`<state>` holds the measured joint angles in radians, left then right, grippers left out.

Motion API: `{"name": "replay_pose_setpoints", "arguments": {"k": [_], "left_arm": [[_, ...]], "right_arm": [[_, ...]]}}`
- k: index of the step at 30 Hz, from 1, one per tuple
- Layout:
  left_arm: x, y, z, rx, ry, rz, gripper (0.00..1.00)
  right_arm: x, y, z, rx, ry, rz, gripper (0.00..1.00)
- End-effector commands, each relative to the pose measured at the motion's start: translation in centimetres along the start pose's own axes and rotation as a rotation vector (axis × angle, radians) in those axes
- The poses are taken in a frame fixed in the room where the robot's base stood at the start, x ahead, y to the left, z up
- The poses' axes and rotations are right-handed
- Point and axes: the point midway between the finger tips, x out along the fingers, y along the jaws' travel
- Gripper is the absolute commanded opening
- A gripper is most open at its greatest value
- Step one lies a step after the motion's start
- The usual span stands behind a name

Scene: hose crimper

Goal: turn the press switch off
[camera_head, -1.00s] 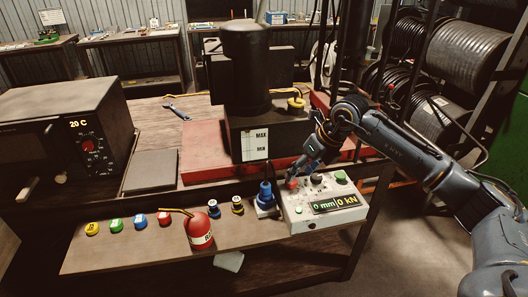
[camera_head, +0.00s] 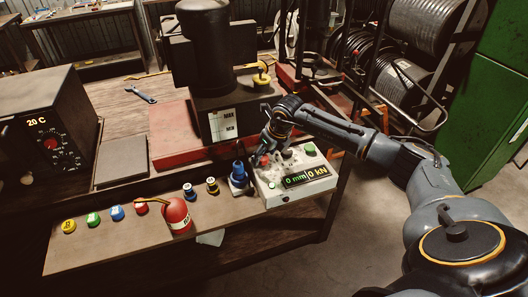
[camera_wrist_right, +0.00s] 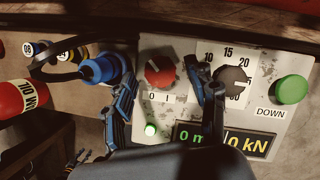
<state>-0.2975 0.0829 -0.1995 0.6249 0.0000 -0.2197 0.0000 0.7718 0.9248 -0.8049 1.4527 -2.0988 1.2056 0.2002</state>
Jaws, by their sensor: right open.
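The press control box (camera_head: 270,194) is white and stained, at the right end of the bench's front ledge. Its red rotary switch (camera_wrist_right: 160,71), marked 0 and I, also shows partly in the head view (camera_head: 262,159). I cannot clearly read which mark it points to. A small green lamp (camera_wrist_right: 151,130) below it is lit, and the display (camera_head: 305,176) reads 0 mm and 0 kN. My right gripper (camera_wrist_right: 163,92) is open, its fingers on either side of the red switch; contact is unclear. In the head view it (camera_head: 266,151) is over the box's left part.
Beside the switch are a black dial (camera_wrist_right: 232,80) and a green DOWN button (camera_wrist_right: 291,90). A blue fitting (camera_head: 239,175) stands close left of the box. A red oil can (camera_head: 176,215) and several coloured caps line the ledge. The press (camera_head: 205,50) stands behind.

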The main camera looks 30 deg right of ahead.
Motion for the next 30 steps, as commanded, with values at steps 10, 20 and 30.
{"name": "replay_pose_setpoints", "arguments": {"k": [10,20,30], "left_arm": [[-0.22,0.28,0.08,-0.001,-0.002,0.003,0.40],[-0.22,0.42,0.37,-0.001,-0.007,0.005,0.40],[0.49,0.43,0.52,-0.001,-0.008,0.005,0.40]], "right_arm": [[1.03,-0.01,-0.02,0.000,-0.001,-0.001,0.57],[0.98,-0.01,-0.01,0.000,-0.001,0.000,0.06],[1.14,-0.07,-0.07,-0.032,-0.001,0.013,0.03]]}}
